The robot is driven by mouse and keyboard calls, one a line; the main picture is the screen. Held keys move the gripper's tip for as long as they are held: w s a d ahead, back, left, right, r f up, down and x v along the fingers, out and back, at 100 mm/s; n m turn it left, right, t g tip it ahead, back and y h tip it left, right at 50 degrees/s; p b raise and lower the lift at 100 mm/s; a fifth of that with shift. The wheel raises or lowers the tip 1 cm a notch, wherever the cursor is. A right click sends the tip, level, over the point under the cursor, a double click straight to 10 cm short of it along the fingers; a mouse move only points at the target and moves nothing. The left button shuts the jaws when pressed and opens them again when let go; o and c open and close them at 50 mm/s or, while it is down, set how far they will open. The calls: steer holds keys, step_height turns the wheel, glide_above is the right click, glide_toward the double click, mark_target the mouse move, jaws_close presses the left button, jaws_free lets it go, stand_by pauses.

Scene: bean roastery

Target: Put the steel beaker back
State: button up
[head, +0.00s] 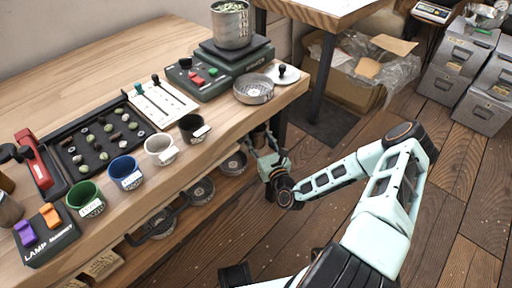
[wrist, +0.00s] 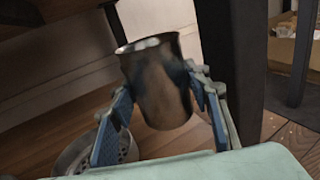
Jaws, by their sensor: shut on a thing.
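The steel beaker (wrist: 158,88) is a dark, shiny metal cup between the two fingers of my gripper (wrist: 160,98) in the wrist view. The gripper is shut on its sides. The beaker is slightly tilted in that picture, its rim at the top. In the head view my gripper (head: 268,158) is at the bench's right front, below the bench top and by the lower shelf. The beaker is mostly hidden there by the bench edge and the gripper. I cannot tell whether its base touches the shelf.
A lower shelf (head: 213,205) holds several round metal sieves; one sieve (wrist: 72,155) is left of the beaker. A dark bench leg (wrist: 232,60) stands close on the right.

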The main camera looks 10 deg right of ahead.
mark_target(256, 143)
steer(key=shift+w+a+f, duration=0.1)
steer(key=shift+w+f, duration=0.25)
steer(key=shift+f, duration=0.1)
steer(key=shift+w+f+b, duration=0.15)
steer(key=shift+f+b, duration=0.35)
steer(key=shift+f, duration=0.4)
steer(key=shift+w+f+b, duration=0.1)
steer(key=shift+f+b, duration=0.35)
steer(key=shift+f, duration=0.4)
steer(key=shift+f, duration=0.2)
steer(key=o, duration=1)
steer(key=shift+o, duration=0.2)
